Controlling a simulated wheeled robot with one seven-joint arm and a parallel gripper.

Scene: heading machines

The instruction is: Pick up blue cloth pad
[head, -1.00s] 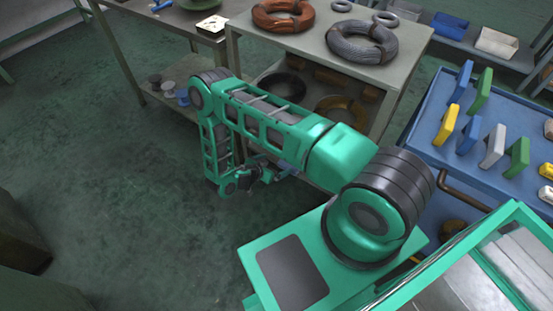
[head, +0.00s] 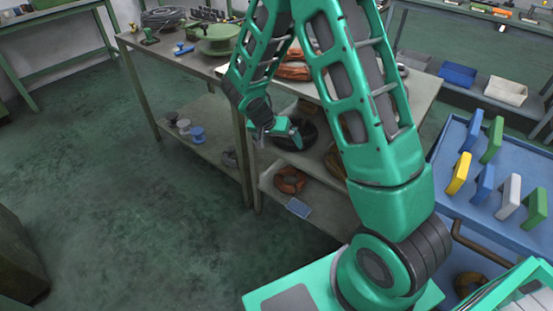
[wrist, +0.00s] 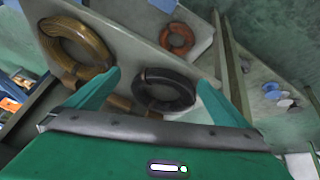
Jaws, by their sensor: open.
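The blue cloth pad (head: 298,207) is a small light-blue flat piece at the front edge of the bottom shelf, just in front of a reddish-brown coil, in the head view. A light-blue patch (wrist: 163,5) at the top edge of the wrist view, beyond the reddish coil, looks like the same pad, partly cut off. My gripper (head: 288,130) is at the middle shelf of the rack, above and apart from the pad. In the wrist view my gripper (wrist: 158,82) has its two green fingers spread wide with nothing held between them.
A black coil (wrist: 163,92) and a yellow-brown coil (wrist: 75,50) lie near my fingers. The reddish-brown coil (head: 290,181) sits beside the pad. A table leg (head: 243,160) stands left of it. A blue cart (head: 445,165) with upright pads is right. The floor at left is clear.

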